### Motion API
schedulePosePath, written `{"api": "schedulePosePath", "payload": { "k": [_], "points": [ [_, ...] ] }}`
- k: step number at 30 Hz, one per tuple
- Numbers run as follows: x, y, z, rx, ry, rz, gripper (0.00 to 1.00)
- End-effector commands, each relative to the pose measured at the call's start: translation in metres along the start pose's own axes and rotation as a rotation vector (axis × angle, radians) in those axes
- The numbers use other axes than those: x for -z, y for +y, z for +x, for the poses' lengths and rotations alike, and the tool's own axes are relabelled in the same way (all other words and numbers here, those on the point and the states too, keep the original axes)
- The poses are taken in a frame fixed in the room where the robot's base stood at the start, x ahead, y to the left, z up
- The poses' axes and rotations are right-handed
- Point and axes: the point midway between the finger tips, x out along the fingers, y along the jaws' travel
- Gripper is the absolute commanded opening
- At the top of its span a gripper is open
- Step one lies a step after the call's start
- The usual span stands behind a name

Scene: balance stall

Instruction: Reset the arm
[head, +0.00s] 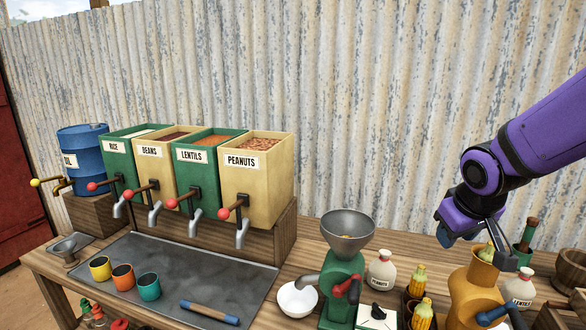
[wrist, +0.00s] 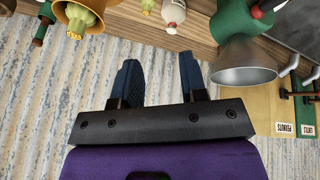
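My purple arm (head: 545,130) reaches in from the right in the head view. My gripper (head: 474,246) is over the right end of the counter, above and near the orange grinder (head: 470,290), which has a corn cob in its top. In the wrist view my gripper (wrist: 160,72) shows two blue fingers standing apart with nothing between them. The corn cob (wrist: 84,22) and the orange grinder also show at the top left of that view. Whether a finger touches the grinder or the cob cannot be told.
The green grinder (head: 342,280) with a grey funnel stands left of my gripper, beside a white bowl (head: 297,299). A peanuts sack (head: 381,270) and a lentils sack (head: 519,289) stand nearby. Dispensers (head: 257,180) line the corrugated wall (head: 330,90). Open air lies above the counter.

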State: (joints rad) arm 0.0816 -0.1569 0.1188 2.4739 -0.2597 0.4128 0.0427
Motion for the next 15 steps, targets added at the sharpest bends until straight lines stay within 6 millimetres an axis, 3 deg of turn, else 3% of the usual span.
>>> {"api": "schedulePosePath", "payload": {
  "k": [3,15],
  "points": [
    [-0.012,0.003,-0.036,-0.011,0.012,0.045,0.39],
    [-0.072,-0.003,-0.132,0.035,0.035,0.185,0.39]
  ]
}}
